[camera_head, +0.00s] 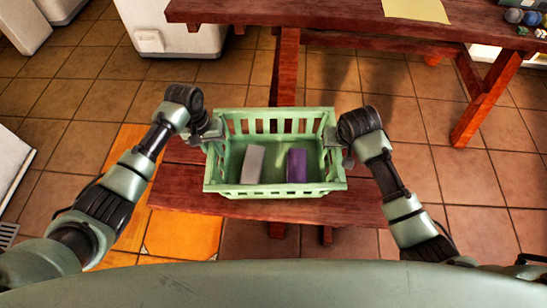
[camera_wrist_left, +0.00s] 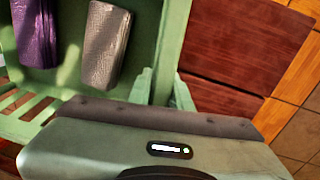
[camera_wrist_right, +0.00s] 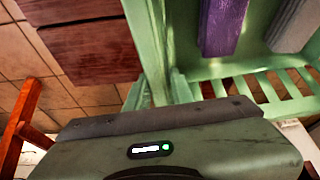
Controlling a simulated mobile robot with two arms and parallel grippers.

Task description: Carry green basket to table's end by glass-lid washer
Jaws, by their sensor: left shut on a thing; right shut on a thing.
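The green slatted basket (camera_head: 276,191) is in the middle of the head view, upright, over a dark red wooden bench (camera_head: 180,196). A grey block (camera_head: 252,164) and a purple block (camera_head: 297,165) lie inside it. My left gripper (camera_head: 213,131) is shut on the basket's left side, and my right gripper (camera_head: 338,137) is shut on its right side. The basket's green wall shows close in the left wrist view (camera_wrist_left: 172,45) and the right wrist view (camera_wrist_right: 150,45). I cannot tell whether its bottom touches the bench. No glass lid is recognisable.
A dark red table (camera_head: 300,13) runs across the top, with a yellow sheet (camera_head: 415,10) and small balls (camera_head: 513,15) on it. A white appliance (camera_head: 175,27) stands at the upper left, its top cut off. Tiled floor (camera_head: 70,103) is clear at the left.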

